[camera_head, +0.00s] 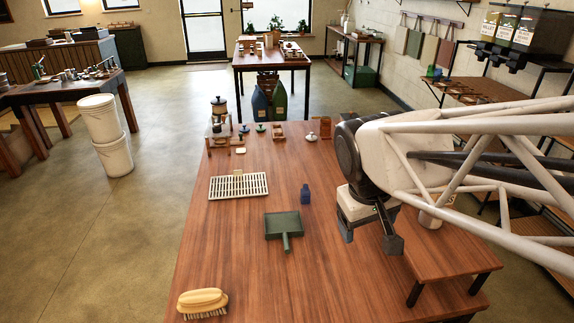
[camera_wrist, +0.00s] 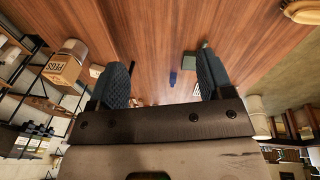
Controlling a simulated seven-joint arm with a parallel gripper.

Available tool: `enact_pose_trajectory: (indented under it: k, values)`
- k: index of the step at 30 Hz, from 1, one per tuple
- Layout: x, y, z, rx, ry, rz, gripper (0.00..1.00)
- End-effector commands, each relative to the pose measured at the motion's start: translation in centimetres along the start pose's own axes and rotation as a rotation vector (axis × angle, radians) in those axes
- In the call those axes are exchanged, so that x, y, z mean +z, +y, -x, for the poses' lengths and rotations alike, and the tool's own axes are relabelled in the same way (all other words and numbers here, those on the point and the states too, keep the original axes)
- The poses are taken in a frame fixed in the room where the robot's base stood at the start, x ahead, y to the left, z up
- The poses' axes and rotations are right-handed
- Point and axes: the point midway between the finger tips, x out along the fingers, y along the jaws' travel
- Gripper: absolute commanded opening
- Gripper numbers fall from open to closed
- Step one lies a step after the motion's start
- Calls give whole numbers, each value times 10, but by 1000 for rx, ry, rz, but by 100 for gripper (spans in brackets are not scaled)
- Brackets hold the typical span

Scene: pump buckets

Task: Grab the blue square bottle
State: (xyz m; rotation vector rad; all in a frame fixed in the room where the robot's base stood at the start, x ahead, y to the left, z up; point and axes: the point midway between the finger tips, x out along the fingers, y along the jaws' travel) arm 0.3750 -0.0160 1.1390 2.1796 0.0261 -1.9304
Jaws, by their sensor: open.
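The small blue square bottle (camera_head: 305,195) stands upright on the wooden table, right of the middle. In the wrist view the blue bottle (camera_wrist: 173,77) shows between my two fingers, some way off. My gripper (camera_head: 370,240) is open and empty, to the right of the bottle and nearer the camera, raised above the table. In the wrist view the textured fingers of my gripper (camera_wrist: 160,80) are spread wide with nothing between them.
A green dustpan (camera_head: 283,225) lies left of and nearer than the bottle. A metal grate (camera_head: 238,186) lies further left. A brush (camera_head: 202,303) is at the near left. A raised wooden stand (camera_head: 450,262) is at the right. The table's near middle is clear.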

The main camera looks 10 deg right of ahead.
Motion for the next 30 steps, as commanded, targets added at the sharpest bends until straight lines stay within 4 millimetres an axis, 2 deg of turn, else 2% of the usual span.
enact_pose_trajectory:
  k: [14, 30]
  values:
    - [-98, 24, -31, 170, -175, 333, 74]
    - [-213, 34, -90, 351, -377, 711, 74]
